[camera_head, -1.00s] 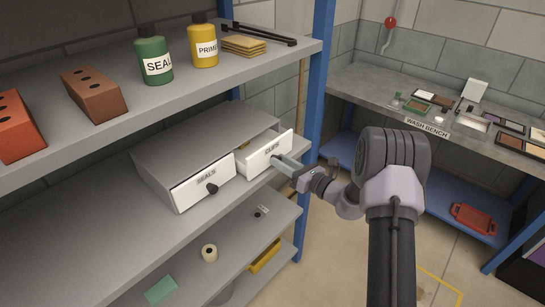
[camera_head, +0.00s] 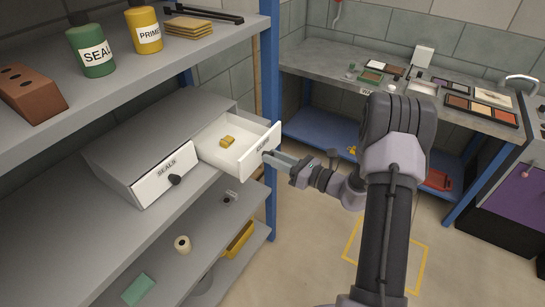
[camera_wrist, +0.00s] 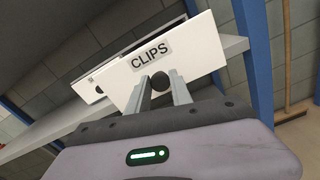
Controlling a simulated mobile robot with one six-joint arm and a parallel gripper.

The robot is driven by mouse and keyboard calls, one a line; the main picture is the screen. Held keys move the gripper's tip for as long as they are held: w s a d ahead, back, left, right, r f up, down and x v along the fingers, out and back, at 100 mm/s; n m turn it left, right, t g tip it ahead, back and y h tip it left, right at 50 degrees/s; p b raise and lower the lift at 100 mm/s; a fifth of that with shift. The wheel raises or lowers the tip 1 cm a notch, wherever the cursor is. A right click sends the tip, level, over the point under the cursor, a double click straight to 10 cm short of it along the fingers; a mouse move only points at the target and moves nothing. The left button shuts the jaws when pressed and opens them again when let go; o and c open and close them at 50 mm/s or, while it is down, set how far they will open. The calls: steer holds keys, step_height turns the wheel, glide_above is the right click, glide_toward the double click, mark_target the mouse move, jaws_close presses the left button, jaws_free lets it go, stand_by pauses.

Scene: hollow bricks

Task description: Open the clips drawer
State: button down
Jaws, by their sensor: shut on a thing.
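The white clips drawer (camera_head: 262,150) is pulled well out of the grey cabinet (camera_head: 120,150) on the shelf. A small yellow-brown item (camera_head: 227,141) lies inside it. My gripper (camera_head: 277,158) is at the drawer's front, shut on its knob. In the wrist view, the two fingers close on the dark round knob (camera_wrist: 160,81) below the CLIPS label (camera_wrist: 150,55). The seals drawer (camera_head: 166,175), beside it on the left, is shut and has a dark knob (camera_head: 174,180).
The upper shelf holds a green bottle (camera_head: 91,51), a yellow bottle (camera_head: 144,30) and a brown brick (camera_head: 31,94). A blue post (camera_head: 270,90) stands just behind the open drawer. The wash bench (camera_head: 340,68) is at the right. Floor in front is clear.

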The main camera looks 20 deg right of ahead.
steer(key=c, duration=1.1)
jaws_free()
steer(key=shift+c, duration=0.2)
steer(key=p+v, duration=0.3)
steer(key=v, duration=1.4)
steer(key=shift+s, duration=0.15)
steer(key=shift+d, duration=0.1)
